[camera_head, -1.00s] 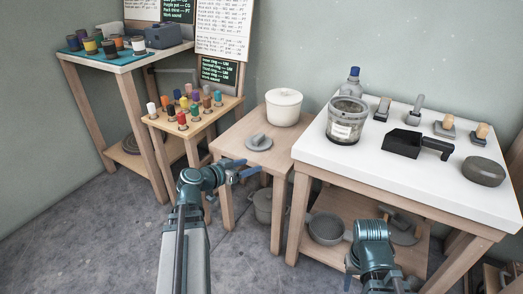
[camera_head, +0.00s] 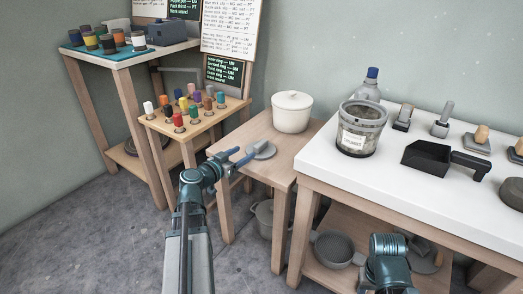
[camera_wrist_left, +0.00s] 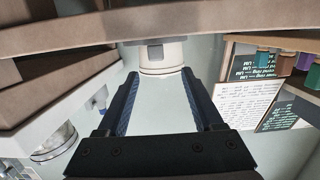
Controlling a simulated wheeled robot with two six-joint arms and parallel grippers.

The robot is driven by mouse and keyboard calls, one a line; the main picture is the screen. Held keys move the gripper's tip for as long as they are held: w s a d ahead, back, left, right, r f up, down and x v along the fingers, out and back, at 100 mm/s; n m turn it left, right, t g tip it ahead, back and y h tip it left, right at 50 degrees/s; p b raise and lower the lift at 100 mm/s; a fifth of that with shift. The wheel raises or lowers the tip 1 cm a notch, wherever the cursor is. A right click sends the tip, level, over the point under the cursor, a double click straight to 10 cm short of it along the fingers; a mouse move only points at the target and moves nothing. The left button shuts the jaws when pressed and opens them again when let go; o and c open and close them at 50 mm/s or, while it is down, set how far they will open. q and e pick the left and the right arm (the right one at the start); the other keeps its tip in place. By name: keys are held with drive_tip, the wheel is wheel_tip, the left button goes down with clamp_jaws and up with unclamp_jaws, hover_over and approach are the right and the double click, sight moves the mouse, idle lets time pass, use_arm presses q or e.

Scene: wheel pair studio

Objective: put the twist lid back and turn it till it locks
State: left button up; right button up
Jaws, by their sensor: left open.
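The twist lid (camera_head: 262,150), a flat grey disc with a raised grip, lies on the small wooden table (camera_head: 232,147). In the left wrist view, which is upside down, its grip (camera_wrist_left: 155,51) shows between and beyond the fingers. The clear jar (camera_head: 358,139) with a grey rim and a pale label stands upright near the left edge of the white table; no lid shows on it. My left gripper (camera_head: 236,157) is open and empty at the front of the small table, just short of the lid. My right arm shows at the lower right, but its gripper is out of sight.
A cream pot (camera_head: 292,112) stands behind the lid. A rack of coloured pegs (camera_head: 187,110) is left of the small table.

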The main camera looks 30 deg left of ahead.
sight(261, 143)
use_arm(q)
drive_tip(key=w, duration=0.5)
drive_tip(key=shift+w+d+f+b, duration=0.1)
drive_tip(key=shift+d+f+b, duration=0.1)
drive_tip(key=shift+f+b, duration=0.15)
drive_tip(key=shift+w+d+f+b, duration=0.1)
drive_tip(key=shift+w+d+f, duration=0.05)
drive_tip(key=shift+w, duration=0.75)
drive_tip(key=shift+w+d+f+b, duration=0.15)
drive_tip(key=shift+w+d+f, duration=0.05)
drive_tip(key=shift+w, duration=0.75)
drive_tip(key=shift+w+d+f+b, duration=0.1)
drive_tip(key=shift+w+d+f, duration=0.05)
drive_tip(key=shift+w, duration=0.75)
clamp_jaws()
